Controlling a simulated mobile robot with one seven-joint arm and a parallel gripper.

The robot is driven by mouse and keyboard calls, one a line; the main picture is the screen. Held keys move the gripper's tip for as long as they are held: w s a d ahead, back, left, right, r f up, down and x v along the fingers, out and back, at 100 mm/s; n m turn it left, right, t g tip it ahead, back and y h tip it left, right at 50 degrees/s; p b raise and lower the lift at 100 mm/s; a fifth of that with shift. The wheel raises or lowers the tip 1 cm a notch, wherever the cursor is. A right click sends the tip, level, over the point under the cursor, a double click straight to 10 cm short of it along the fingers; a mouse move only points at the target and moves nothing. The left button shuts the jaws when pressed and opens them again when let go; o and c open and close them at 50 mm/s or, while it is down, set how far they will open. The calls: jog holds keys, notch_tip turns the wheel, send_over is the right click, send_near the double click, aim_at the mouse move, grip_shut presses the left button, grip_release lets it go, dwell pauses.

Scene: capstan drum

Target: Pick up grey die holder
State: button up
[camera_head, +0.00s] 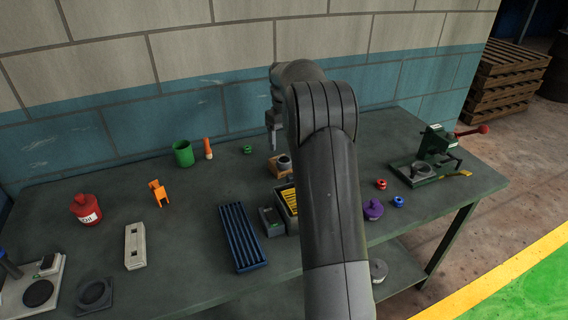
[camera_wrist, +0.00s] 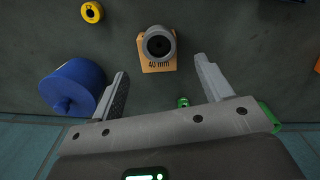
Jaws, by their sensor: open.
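A grey round piece with a dark central hole, which fits the grey die holder (camera_wrist: 158,46), sits on a small wooden block (camera_wrist: 157,66) marked "40 mm". In the head view the same grey piece (camera_head: 284,162) stands on its block (camera_head: 276,169), just left of my arm. My gripper (camera_wrist: 161,66) is open and empty. In the wrist view its two fingers point toward the block, one to each side, with the block beyond them and apart. In the head view my gripper (camera_head: 273,130) hangs above and behind the block; my arm hides part of the table.
A blue cylinder (camera_wrist: 72,85) lies by the left finger in the wrist view. A small green ring (camera_head: 247,149) and green cup (camera_head: 183,153) stand left of the block. A bin (camera_head: 290,207) and blue ribbed tray (camera_head: 241,237) are in front. A wall is behind.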

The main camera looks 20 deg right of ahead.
aim_at(284, 161)
notch_tip(284, 161, down, 8)
jog(key=shift+w+f, duration=0.1)
jog(key=c, duration=1.4)
